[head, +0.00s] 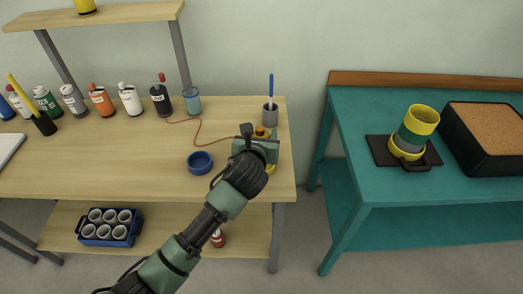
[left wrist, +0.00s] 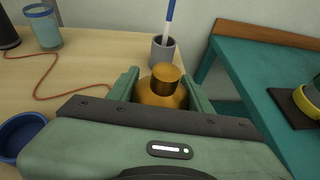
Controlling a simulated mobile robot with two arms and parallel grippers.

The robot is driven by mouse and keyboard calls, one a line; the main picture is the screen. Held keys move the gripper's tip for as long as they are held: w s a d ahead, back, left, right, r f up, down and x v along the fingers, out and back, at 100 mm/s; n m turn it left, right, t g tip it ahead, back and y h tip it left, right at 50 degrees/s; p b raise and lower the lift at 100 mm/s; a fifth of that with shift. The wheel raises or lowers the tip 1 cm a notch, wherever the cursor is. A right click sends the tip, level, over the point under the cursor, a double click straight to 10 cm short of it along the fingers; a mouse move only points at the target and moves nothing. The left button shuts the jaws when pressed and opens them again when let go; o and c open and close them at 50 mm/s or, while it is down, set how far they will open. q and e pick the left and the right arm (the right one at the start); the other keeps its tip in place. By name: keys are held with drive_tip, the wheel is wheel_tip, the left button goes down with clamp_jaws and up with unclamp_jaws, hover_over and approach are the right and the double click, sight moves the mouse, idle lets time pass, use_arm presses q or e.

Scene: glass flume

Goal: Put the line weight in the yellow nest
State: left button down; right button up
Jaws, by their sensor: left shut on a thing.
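The line weight (head: 261,131) is brass-coloured with a rounded body and a short cap. It also shows upright between the fingers in the left wrist view (left wrist: 166,82). My left gripper (head: 258,144) is shut on it, over the right end of the wooden table. A thin red line (head: 198,134) runs across the table toward the weight; its end is hidden by the gripper. A yellow rim (head: 271,169), which looks like the yellow nest, shows just below the gripper and is mostly hidden by it. I cannot tell the weight's height above it. My right gripper is not in view.
A blue bowl (head: 200,162) sits left of the gripper. A grey cup with a blue stick (head: 270,116) stands close behind the weight. A glass (head: 192,102) and several bottles line the back.

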use_arm(q)
wheel_tip(320, 180, down, 6)
drive_tip(key=shift+f, duration=0.25)
drive_tip(key=shift+f, duration=0.15)
drive_tip(key=c, duration=0.6)
unclamp_jaws()
drive_tip(key=shift+s+r, duration=0.2)
drive_tip(key=v, duration=1.1)
drive_tip(key=shift+s+a, duration=0.1)
drive_tip(key=shift+s, duration=0.2)
